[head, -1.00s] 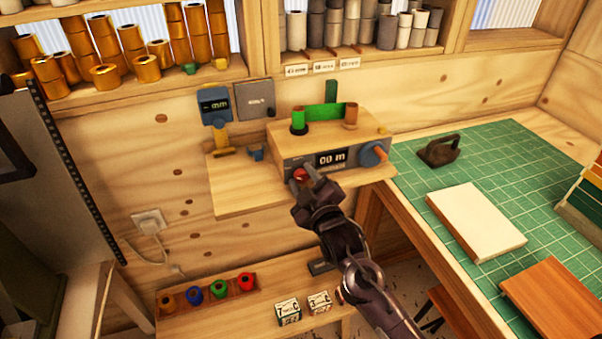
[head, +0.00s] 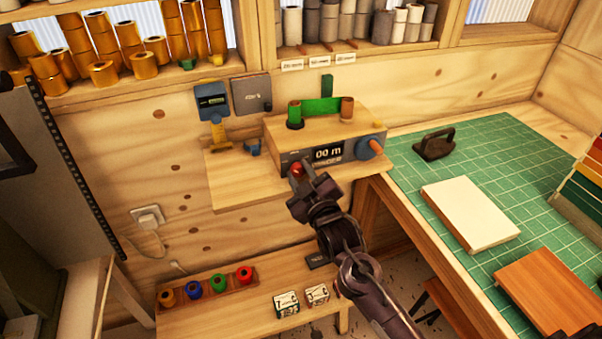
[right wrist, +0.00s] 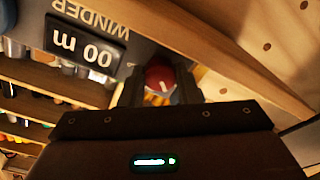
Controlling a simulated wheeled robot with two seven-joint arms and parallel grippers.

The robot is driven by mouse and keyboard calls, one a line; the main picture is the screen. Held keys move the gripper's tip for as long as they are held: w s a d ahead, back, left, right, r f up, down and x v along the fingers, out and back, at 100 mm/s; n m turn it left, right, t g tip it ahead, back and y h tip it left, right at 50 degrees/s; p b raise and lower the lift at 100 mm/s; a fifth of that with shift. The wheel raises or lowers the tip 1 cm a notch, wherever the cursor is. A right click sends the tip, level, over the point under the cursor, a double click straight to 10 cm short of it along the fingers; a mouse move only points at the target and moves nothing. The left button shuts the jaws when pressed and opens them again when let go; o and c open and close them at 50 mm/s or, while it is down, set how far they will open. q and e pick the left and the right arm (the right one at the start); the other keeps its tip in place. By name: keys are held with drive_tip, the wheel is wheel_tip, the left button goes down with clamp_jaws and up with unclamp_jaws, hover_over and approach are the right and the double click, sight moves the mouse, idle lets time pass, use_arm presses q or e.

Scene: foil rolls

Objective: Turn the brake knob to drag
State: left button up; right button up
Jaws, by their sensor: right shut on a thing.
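The winder (head: 345,133) is a wooden box with a grey front panel, standing on a wall shelf. Its display (head: 328,153) reads "00 m". The red brake knob (head: 297,169) sits at the left of the panel. In the right wrist view the red knob (right wrist: 160,76) shows a white pointer mark between the two fingers. My right gripper (head: 301,176) is shut on the knob, reaching up from below. The gripper (right wrist: 160,90) hides the knob's sides and most of any scale around it. My left gripper is not in view.
A blue crank disc with an orange handle (head: 371,147) is at the panel's right. A green foil strip (head: 322,105) spans the winder's top. A green cutting mat (head: 480,165) with a white block lies right. Coloured spools (head: 219,285) stand on the low bench.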

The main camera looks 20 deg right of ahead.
drive_tip(key=m, duration=0.2)
drive_tip(key=shift+m, duration=0.4)
drive_tip(key=m+p, duration=0.1)
drive_tip(key=m, duration=0.2)
drive_tip(key=shift+m, duration=0.3)
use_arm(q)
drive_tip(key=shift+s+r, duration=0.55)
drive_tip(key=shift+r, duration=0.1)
use_arm(e)
drive_tip(key=shift+m, duration=1.5)
drive_tip(key=o, duration=0.7)
drive_tip(key=shift+w, duration=0.1)
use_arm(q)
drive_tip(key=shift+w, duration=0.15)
use_arm(e)
drive_tip(key=shift+w+f, duration=0.1)
